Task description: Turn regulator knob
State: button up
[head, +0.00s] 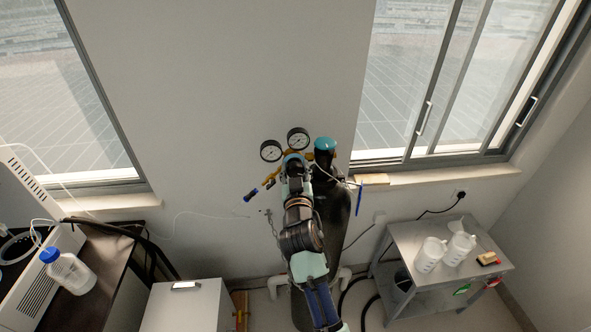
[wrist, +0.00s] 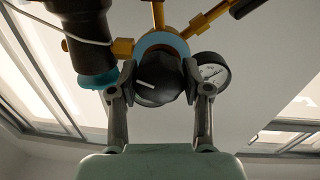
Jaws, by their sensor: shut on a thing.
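The regulator knob (wrist: 158,80) is black with a pale mark on its face, and it fills the middle of the wrist view. My gripper (wrist: 160,88) is shut on it, one finger at each side. Behind the knob is the regulator body with a light-blue ring (wrist: 162,42) and brass fittings (wrist: 203,20). A round white gauge (wrist: 213,70) sits just right of the knob in the wrist view. In the head view two gauges (head: 271,151) (head: 298,139) stand above my arm, which hides the knob there.
A dark gas cylinder with a teal cap (head: 324,144) stands right beside my arm. A metal cart (head: 400,235) with white bottles (head: 430,254) is at the right, and a white cabinet (head: 186,306) at the lower left.

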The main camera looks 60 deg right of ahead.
jog(key=n+p, duration=0.1)
jog(key=n, duration=0.4)
jog(key=shift+r+n, duration=0.1)
jog(key=shift+n, duration=0.2)
jog(key=n+p, duration=0.3)
jog(key=n, duration=0.2)
jog(key=shift+n+t, duration=0.3)
jog(key=shift+n, duration=0.1)
jog(key=n+p, duration=0.3)
jog(key=n, duration=0.2)
jog(key=shift+n+t+p, duration=0.3)
jog(key=shift+n+t, duration=0.1)
jog(key=n+p, duration=0.2)
jog(key=n, duration=0.3)
jog(key=shift+f+p, duration=0.2)
jog(key=shift+p, duration=0.1)
jog(key=o, duration=1.2)
jog(key=shift+y, duration=0.3)
jog(key=shift+a+f, duration=0.1)
